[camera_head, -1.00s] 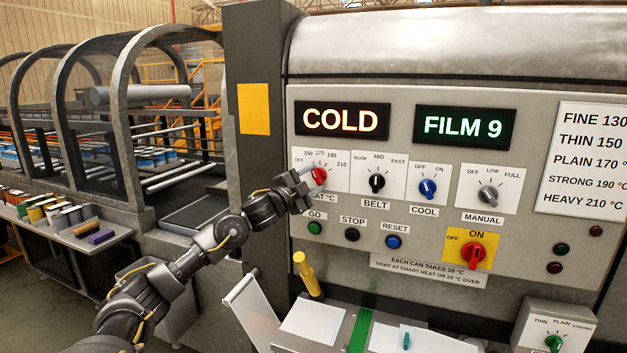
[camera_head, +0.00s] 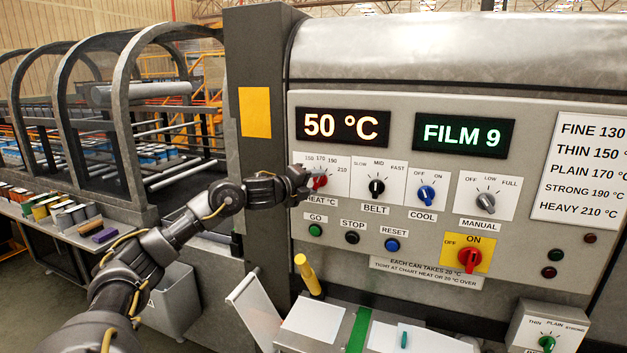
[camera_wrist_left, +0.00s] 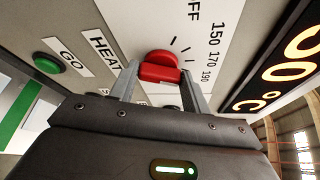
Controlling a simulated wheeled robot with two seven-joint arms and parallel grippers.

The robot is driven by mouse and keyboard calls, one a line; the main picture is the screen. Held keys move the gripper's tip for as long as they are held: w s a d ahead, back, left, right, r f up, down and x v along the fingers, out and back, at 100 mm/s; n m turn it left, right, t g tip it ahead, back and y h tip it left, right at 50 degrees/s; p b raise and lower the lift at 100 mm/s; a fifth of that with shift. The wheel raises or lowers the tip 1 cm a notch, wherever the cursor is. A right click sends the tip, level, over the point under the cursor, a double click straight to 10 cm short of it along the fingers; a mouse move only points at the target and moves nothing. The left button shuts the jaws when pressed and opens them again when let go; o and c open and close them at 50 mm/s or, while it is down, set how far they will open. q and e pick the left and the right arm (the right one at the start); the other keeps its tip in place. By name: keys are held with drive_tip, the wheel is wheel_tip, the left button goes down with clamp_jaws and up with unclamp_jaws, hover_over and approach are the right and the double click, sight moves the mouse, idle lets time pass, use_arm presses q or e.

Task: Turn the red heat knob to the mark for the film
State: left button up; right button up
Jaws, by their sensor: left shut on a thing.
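The red heat knob (camera_head: 319,181) sits on its white dial plate at the upper left of the control panel, with marks OFF, 150, 170, 190 and 210. My left gripper (camera_head: 307,183) is at the knob. In the left wrist view, its fingers (camera_wrist_left: 160,82) stand on either side of the red knob (camera_wrist_left: 159,66), shut on it. The gripper partly covers the dial in the head view, so the knob's exact pointing is hard to read. The left display (camera_head: 343,126) reads 50 °C and the film display (camera_head: 458,133) reads FILM 9. My right gripper is not seen.
The chart (camera_head: 590,165) at right lists FINE 130, THIN 150, PLAIN 170, STRONG 190, HEAVY 210. Belt (camera_head: 377,187), cool (camera_head: 426,194) and manual (camera_head: 486,203) knobs stand right of the heat knob. A yellow handle (camera_head: 307,274) sticks up below the panel.

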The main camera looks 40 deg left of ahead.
use_arm(q)
drive_tip(key=shift+m, duration=0.5)
drive_tip(key=shift+g+p, duration=0.3)
drive_tip(key=shift+c, duration=0.2)
drive_tip(key=o, duration=1)
drive_tip(key=shift+y, duration=0.3)
drive_tip(key=shift+s+b, duration=0.3)
drive_tip(key=s+r+b, duration=0.2)
drive_tip(key=s+b, duration=0.2)
drive_tip(key=s, duration=0.6)
drive_tip(key=shift+b, duration=0.4)
